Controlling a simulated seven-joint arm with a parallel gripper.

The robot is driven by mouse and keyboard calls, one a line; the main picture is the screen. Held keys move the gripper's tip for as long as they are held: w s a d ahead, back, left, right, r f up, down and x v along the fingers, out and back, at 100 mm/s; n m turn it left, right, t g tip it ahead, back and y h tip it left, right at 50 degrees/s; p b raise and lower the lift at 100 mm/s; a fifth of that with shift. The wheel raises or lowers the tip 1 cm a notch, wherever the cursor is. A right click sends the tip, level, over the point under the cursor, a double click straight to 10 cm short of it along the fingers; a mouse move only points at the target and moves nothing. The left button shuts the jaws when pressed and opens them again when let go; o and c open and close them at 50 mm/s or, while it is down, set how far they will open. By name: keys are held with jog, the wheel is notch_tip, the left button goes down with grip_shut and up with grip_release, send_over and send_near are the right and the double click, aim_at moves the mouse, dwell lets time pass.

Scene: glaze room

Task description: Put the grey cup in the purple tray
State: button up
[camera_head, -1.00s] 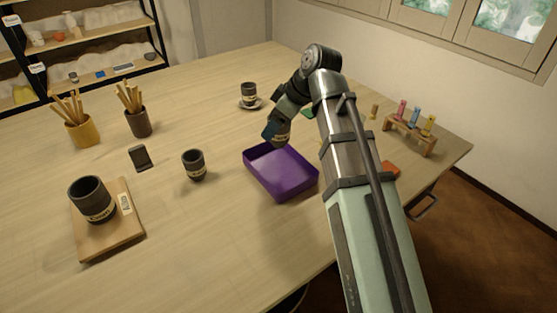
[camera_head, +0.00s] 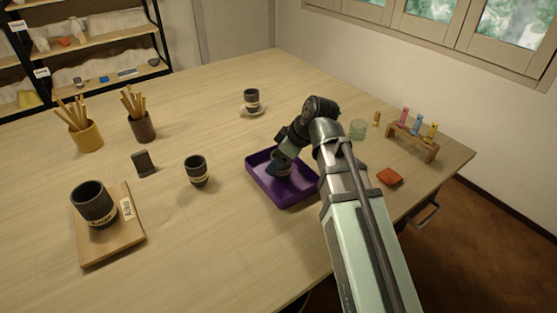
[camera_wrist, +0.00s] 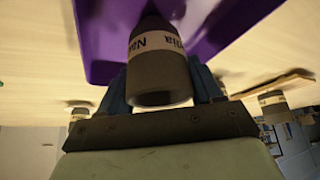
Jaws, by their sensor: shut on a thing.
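The purple tray (camera_head: 263,182) stands on the table left of my arm; its purple surface also fills the upper part of the wrist view (camera_wrist: 100,35). My gripper (camera_head: 283,164) is low over the tray's inside. In the wrist view my gripper (camera_wrist: 160,88) is shut on the grey cup (camera_wrist: 158,75), which has a pale band with dark lettering and sits between the blue-grey fingers. In the head view the cup is mostly hidden by the gripper. I cannot tell whether its base touches the tray floor.
Other dark cups stand on the open table (camera_head: 196,172), on a saucer (camera_head: 251,99) and on a wooden board (camera_head: 94,205). Right of my arm are a greenish glass (camera_head: 358,130), a small orange block (camera_head: 390,177) and a wooden rack (camera_head: 415,146). The table's front middle is clear.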

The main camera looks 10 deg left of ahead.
jog(key=shift+f, duration=0.25)
jog(key=o, duration=1.2)
jog(key=shift+c, duration=0.2)
jog(key=v, duration=1.2)
jog(key=shift+r, duration=0.15)
